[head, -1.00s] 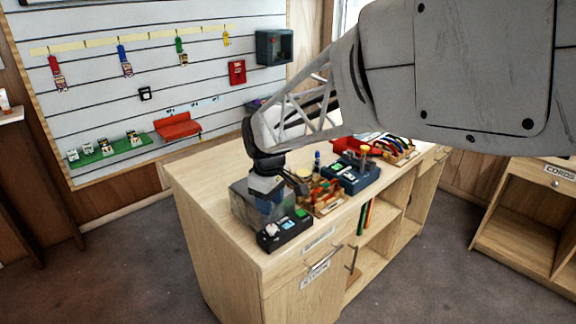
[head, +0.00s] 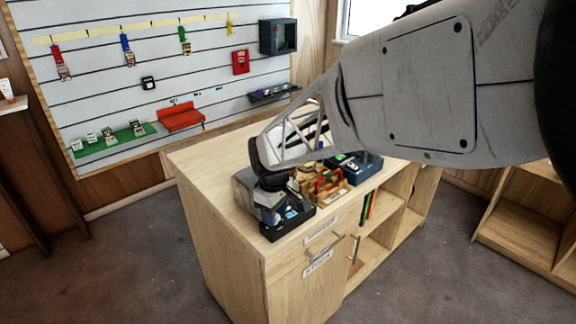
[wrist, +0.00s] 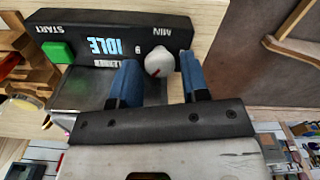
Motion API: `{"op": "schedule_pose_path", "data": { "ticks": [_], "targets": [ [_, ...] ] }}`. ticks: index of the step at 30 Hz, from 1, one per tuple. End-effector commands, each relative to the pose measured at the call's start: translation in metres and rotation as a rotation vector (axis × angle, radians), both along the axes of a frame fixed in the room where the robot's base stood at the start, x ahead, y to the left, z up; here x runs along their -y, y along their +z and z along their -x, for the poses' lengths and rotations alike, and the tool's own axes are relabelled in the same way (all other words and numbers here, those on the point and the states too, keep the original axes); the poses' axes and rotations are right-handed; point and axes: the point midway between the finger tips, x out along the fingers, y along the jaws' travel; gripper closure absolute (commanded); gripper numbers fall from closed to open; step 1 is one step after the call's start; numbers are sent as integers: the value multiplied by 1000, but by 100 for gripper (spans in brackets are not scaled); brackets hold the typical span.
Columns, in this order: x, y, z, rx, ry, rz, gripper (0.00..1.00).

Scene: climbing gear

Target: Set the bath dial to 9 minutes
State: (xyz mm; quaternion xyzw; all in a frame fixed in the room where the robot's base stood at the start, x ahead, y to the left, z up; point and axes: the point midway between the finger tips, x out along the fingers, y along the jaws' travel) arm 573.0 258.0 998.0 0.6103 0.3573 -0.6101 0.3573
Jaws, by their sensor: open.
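The bath's dark control panel (wrist: 85,28) fills the top of the wrist view, its lettering upside down. It carries a pale round dial (wrist: 158,62) with a small red mark, beside the MIN label. A single digit shows near the dial, but I cannot read it surely. The display (wrist: 103,46) reads IDLE, and a green START button (wrist: 57,52) sits at the far left. My gripper (wrist: 160,68) is open, its blue fingers on either side of the dial; contact cannot be told. In the head view my gripper (head: 268,205) is over the panel (head: 288,224), hiding the dial.
The grey bath tank (head: 244,190) stands behind the panel on the wooden counter (head: 210,168). A wooden rack of tools (head: 322,186) and a blue box (head: 362,166) stand close to the right. The counter's left end is clear. Drawer handles (head: 326,248) stick out in front.

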Motion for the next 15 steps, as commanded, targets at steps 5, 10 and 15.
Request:
{"op": "schedule_pose_path", "data": {
  "ticks": [5,10,15],
  "targets": [
    [0,-5,0,0,0,0,58],
    [0,-5,0,0,0,0,58],
    [0,-5,0,0,0,0,77]
  ]
}}
